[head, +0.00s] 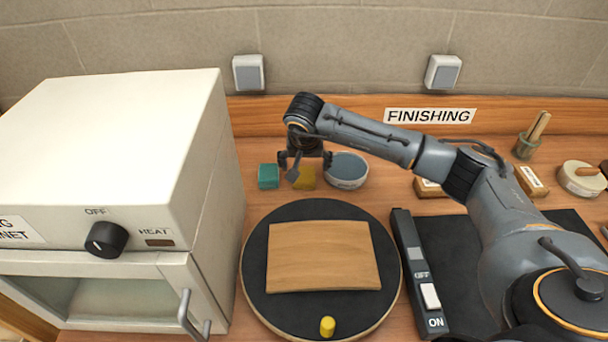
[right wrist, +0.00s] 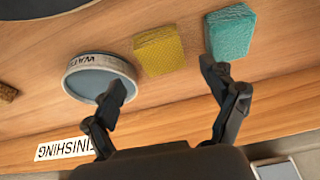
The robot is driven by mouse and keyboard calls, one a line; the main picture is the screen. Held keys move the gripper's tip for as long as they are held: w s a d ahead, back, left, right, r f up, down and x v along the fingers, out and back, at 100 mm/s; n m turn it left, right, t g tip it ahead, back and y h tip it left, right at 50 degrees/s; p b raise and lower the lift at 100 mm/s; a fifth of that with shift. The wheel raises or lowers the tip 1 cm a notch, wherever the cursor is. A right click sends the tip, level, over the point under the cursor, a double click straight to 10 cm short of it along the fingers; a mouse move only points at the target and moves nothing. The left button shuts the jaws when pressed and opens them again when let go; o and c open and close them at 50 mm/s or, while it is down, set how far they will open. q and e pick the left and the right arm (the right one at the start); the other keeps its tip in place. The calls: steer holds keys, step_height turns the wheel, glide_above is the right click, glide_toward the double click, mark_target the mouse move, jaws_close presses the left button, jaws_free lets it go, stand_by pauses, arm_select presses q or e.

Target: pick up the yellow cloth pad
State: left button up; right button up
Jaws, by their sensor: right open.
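The yellow cloth pad (head: 305,178) lies on the wooden bench at the back, between a teal pad (head: 268,176) and a round tin (head: 347,170). In the right wrist view the yellow pad (right wrist: 159,50) lies beyond my fingertips, roughly between them. My right gripper (head: 304,166) is over the pad and partly hides it in the head view. Its fingers (right wrist: 162,77) are open and empty. One fingertip overlaps the tin (right wrist: 99,79) in the picture, the other sits by the teal pad (right wrist: 231,32). I cannot tell the exact height. My left gripper is not in view.
A white heating cabinet (head: 110,150) stands at the left. A round black turntable (head: 258,290) bears a bent wood sheet (head: 323,255) and a yellow knob (head: 327,326). A switch box (head: 410,250) lies to its right. A wall with a FINISHING label (head: 430,116) is close behind.

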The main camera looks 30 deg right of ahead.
mark_target(304, 174)
steer(key=shift+w+f+p, duration=0.2)
steer(key=shift+f+p, duration=0.4)
steer(key=shift+f, duration=0.1)
steer(key=p+x, duration=0.1)
steer(key=x, duration=0.2)
steer(key=shift+w+f, duration=0.15)
steer(key=shift+d+f, duration=0.1)
steer(key=shift+f, duration=0.1)
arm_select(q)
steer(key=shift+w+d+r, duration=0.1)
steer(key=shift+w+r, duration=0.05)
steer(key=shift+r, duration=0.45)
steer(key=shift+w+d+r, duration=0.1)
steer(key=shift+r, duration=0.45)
arm_select(e)
steer(key=c, duration=1)
